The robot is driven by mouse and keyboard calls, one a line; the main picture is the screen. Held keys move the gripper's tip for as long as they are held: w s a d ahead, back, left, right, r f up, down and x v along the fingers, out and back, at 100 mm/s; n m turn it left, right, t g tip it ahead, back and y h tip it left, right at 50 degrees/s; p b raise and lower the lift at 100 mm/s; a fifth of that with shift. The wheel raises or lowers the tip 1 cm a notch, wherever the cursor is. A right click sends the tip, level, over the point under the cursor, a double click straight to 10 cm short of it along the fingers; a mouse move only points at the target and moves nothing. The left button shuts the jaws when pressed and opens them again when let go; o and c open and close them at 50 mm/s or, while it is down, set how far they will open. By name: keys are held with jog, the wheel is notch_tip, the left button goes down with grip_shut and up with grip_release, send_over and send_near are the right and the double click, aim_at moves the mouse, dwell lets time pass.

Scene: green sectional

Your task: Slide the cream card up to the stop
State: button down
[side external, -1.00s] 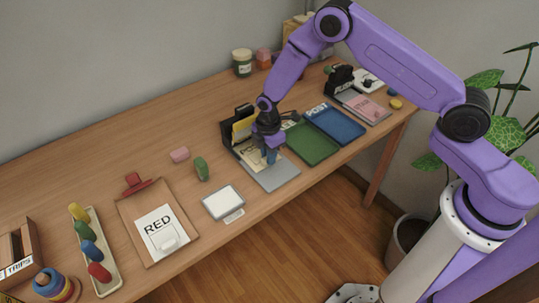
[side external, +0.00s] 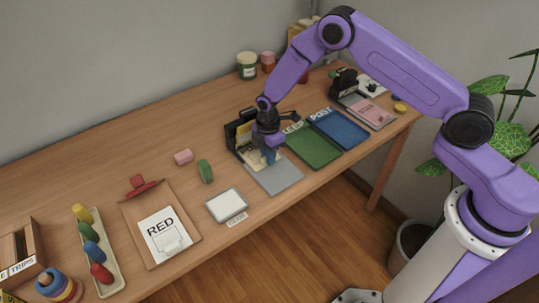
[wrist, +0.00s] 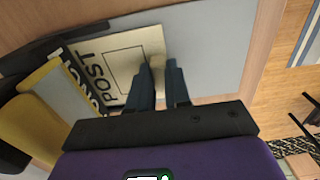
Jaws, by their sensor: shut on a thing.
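The cream card (side external: 249,157), printed POST, lies flat on a grey board (side external: 277,180). It also shows in the wrist view (wrist: 115,58), with a raised cream grip at its near edge. My gripper (side external: 270,157) is low over the card, its fingers shut on that grip; the fingertips show in the wrist view (wrist: 160,80). A black upright holder (side external: 232,136) with a yellow piece stands at the board's back end, and appears to be the stop.
A green tray (side external: 312,149) and a blue tray (side external: 340,130) lie to the right. A pink card (side external: 366,112) lies beyond them. A small white-topped pad (side external: 227,205), a green block (side external: 205,171) and a clipboard (side external: 187,226) lie left. The grey board's front part is bare.

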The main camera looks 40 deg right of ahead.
jog(key=c, duration=1)
grip_release()
jog(key=shift+r, duration=0.1)
notch_tip(320, 180, up, 17)
jog(key=s+a+r+m, duration=0.1)
jog(key=s+a+r, duration=0.1)
jog(key=s+r, duration=0.35)
jog(key=s+d+r+m, duration=0.1)
jog(key=s+d, duration=0.2)
jog(key=s, duration=0.7)
jog(key=s+d+r+m, duration=0.2)
jog(key=s+d, duration=0.2)
jog(key=s, duration=0.6)
jog(key=s+d+r+m, duration=0.1)
jog(key=s+d, duration=0.2)
jog(key=s, duration=0.8)
jog(key=shift+d+r, duration=0.15)
